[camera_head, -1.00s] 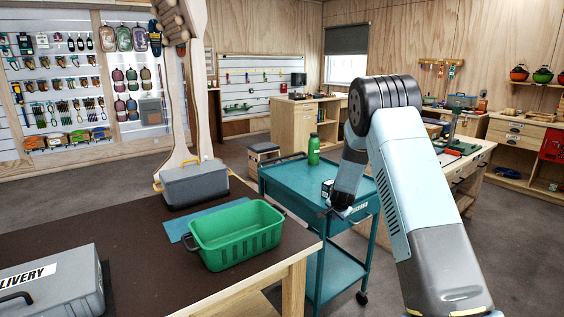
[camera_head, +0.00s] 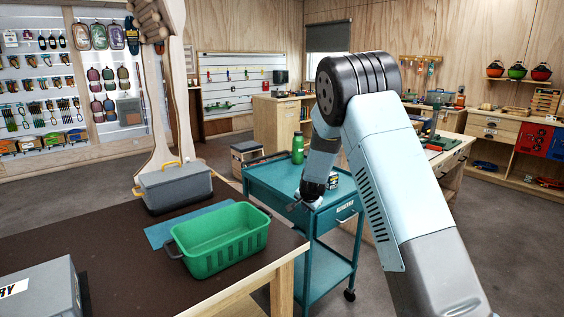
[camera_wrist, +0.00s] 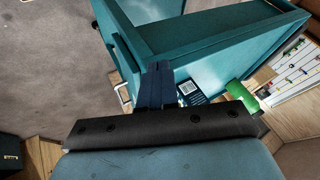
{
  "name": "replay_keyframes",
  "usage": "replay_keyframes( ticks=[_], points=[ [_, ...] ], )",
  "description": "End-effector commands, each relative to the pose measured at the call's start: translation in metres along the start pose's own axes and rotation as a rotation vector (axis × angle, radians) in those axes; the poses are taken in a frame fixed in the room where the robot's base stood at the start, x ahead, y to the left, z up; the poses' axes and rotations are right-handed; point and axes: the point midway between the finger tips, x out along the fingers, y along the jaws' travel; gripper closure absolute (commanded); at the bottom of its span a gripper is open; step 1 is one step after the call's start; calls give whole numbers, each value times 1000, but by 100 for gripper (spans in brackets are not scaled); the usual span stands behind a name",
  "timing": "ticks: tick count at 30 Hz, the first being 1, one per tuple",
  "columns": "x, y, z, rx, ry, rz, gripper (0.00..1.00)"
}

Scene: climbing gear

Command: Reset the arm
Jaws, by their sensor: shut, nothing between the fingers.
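My arm rises at the right of the head view and bends down over the teal cart (camera_head: 262,185). My gripper (camera_head: 298,205) hangs at the cart's front left edge; in that view its fingers are small and partly dark. In the wrist view my gripper (camera_wrist: 159,68) shows as dark fingers held together, with nothing between them. The teal cart (camera_wrist: 215,38) fills the top of the wrist view, behind the fingers. I cannot tell whether the fingers touch the cart.
A green bottle (camera_head: 298,148) and a small dark box (camera_head: 333,180) stand on the cart. Left of it, a brown-topped table (camera_head: 115,235) holds a green basket (camera_head: 222,252), a grey lidded box (camera_head: 176,190) and a grey case (camera_head: 45,292). Open floor lies behind the table.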

Motion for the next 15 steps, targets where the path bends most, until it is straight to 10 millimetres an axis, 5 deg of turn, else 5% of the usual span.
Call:
replay_keyframes(
  ticks=[5, 15],
  points=[
    [-42, -6, -4, -39, -16, -10, 100],
    [-162, -4, -10, -159, -55, -26, 100]
  ],
)
